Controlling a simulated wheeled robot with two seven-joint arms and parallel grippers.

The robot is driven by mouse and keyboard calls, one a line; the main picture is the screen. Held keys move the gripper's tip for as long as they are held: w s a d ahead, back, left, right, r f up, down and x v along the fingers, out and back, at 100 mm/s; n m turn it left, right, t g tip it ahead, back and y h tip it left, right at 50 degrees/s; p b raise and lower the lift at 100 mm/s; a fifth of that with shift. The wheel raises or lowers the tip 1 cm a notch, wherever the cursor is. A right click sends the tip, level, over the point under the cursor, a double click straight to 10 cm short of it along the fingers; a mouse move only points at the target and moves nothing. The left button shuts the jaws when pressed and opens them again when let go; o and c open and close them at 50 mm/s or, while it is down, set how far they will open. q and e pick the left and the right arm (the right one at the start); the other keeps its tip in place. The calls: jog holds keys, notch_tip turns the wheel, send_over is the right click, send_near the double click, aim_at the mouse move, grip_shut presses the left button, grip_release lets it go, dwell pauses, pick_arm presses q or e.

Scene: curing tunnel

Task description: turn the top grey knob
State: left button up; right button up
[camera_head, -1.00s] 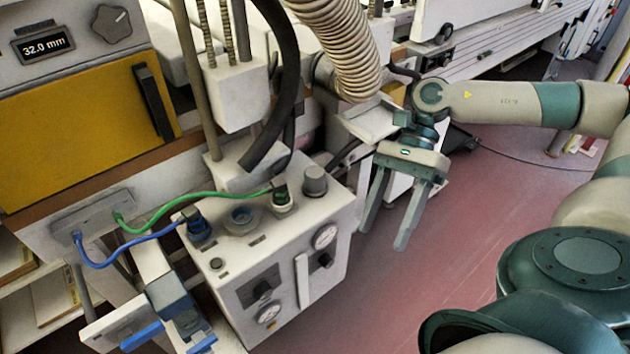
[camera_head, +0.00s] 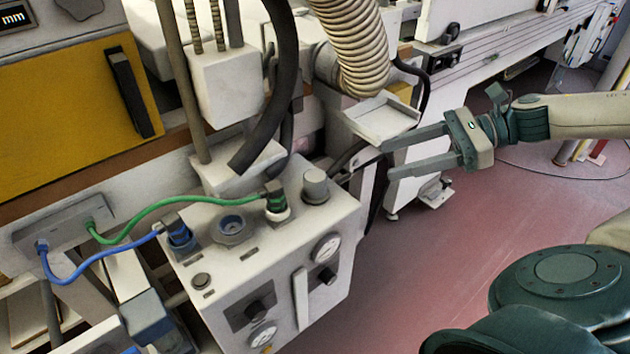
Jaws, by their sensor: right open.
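The top grey knob (camera_head: 316,185) is a short upright cylinder on the top face of the light grey control box (camera_head: 225,262), near its back right corner. My right gripper (camera_head: 387,158) is to the right of the knob, with its two fingers pointing left towards it. The jaws are open and empty, and the fingertips are apart from the knob in the picture. My left gripper is not in view.
Beside the knob are a green plug (camera_head: 275,201) and a blue plug (camera_head: 179,234) with cables, and a blue round socket (camera_head: 232,228). A grey tray-like ledge (camera_head: 382,120) and a ribbed hose (camera_head: 352,45) are behind.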

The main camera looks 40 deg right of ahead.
jog(key=shift+w+a, duration=0.1)
jog(key=shift+a, duration=0.05)
jog(key=p, duration=0.3)
send_near(322, 175)
jog(key=shift+w+a+f, duration=0.35)
jog(key=shift+a+f, duration=0.2)
jog(key=shift+w+a+f, duration=0.35)
jog(key=shift+a+f, duration=0.2)
jog(key=shift+f, duration=0.05)
jog(key=p+x, duration=0.2)
jog(key=x, duration=0.5)
jog(key=shift+w+p, duration=0.1)
jog(key=shift+p, duration=0.3)
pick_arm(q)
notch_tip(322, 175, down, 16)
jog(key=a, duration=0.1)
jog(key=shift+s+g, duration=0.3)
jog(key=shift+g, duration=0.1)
pick_arm(e)
jog(key=shift+w+a+f, duration=0.35)
jog(key=shift+a, duration=0.2)
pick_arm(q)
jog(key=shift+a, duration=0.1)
pick_arm(e)
jog(key=c, duration=1)
